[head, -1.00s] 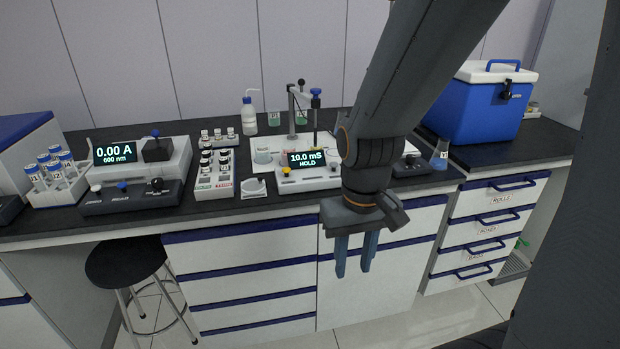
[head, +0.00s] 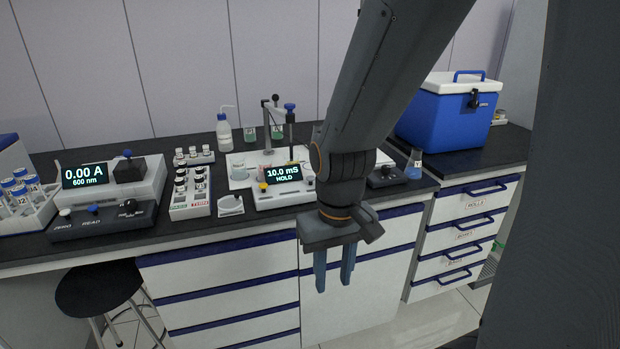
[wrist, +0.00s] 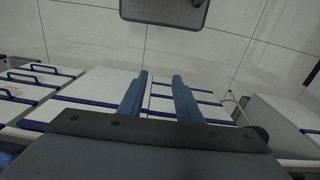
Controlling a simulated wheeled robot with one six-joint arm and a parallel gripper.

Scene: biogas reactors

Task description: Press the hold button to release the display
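A white meter (head: 267,199) stands on the dark bench, and its display (head: 284,174) reads "10.0 mS HOLD". A yellow button (head: 263,186) sits on its front left of the display. A pale button sits right of the display, partly close behind my arm in the picture. My gripper (head: 334,270) hangs pointing down in front of the drawers, lower and to the right of the meter. Its two blue fingers are apart with nothing between them. In the wrist view, the open fingers (wrist: 158,98) show over floor and drawer fronts; the meter is not seen there.
A photometer (head: 110,182) reading 0.00 A, a vial rack (head: 190,199) and a small white dish stand left of the meter. A stirrer-like device (head: 387,178), a flask (head: 414,164) and a blue cooler (head: 449,118) stand right. A stool (head: 97,287) is at lower left.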

